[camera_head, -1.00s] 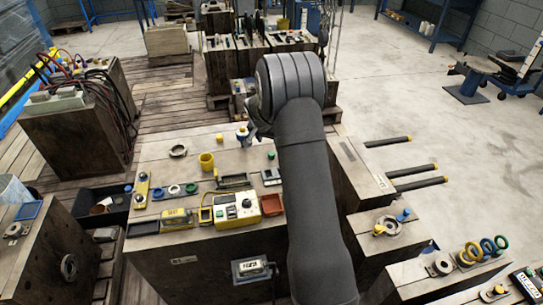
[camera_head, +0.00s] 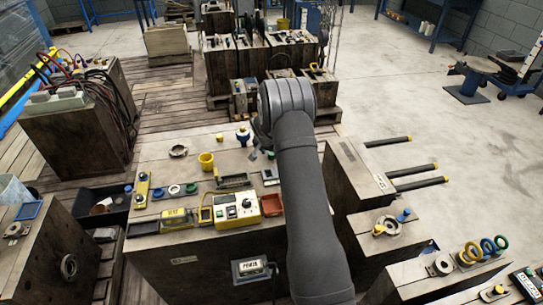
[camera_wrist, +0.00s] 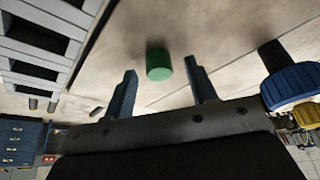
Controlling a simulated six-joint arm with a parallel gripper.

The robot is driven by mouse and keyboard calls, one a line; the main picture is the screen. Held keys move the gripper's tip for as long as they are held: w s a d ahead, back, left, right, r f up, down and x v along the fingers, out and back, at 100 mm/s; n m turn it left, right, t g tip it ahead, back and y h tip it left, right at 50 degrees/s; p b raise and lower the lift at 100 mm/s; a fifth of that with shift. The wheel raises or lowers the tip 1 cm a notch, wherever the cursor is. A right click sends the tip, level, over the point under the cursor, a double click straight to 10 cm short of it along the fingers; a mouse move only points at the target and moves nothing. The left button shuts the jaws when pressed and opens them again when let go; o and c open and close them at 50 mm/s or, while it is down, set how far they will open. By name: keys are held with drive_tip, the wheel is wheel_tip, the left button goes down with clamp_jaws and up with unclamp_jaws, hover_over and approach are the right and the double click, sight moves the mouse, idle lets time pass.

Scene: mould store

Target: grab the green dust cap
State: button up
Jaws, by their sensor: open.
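The green dust cap (camera_wrist: 158,63) is a small green cylinder on the pale top of the mould block. In the wrist view it shows ahead of and between the two fingers of my gripper (camera_wrist: 161,72). The fingers are apart, with clear gaps on both sides of the cap, and nothing is held. In the head view my gripper is mostly hidden behind my dark arm, and I cannot make out the cap clearly there.
A blue-topped piece (camera_wrist: 290,84) stands close at the right in the wrist view. A grey slotted part (camera_wrist: 45,45) lies at the left. In the head view a yellow cup (camera_head: 206,161), a yellow control box (camera_head: 237,209) and a red tray (camera_head: 270,177) share the block top.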

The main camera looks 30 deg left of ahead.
drive_tip(key=c, duration=1)
drive_tip(key=shift+r, duration=0.1)
